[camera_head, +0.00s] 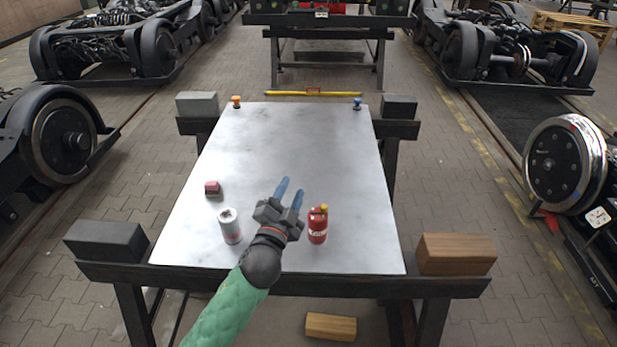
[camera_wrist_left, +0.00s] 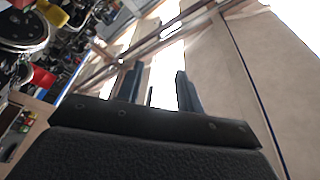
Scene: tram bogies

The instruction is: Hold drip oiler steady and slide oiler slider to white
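A red can (camera_head: 318,230) with a yellow part on top and a pale label stands upright on the metal tabletop (camera_head: 300,140), near its front. A grey-white cylinder (camera_head: 231,230) with a dark spot on top stands to its left. I cannot tell for sure which is the drip oiler, and no slider can be made out. My left gripper (camera_head: 291,188) is between the two, above the table, blue fingers apart, pointing to the far side. Its empty fingers also show in the left wrist view (camera_wrist_left: 159,88). My right gripper is not in view.
An orange knob (camera_head: 236,101) and a blue knob (camera_head: 357,103) stand at the far corners. The middle and far tabletop is clear. Wooden block (camera_head: 456,254) at the right front support.

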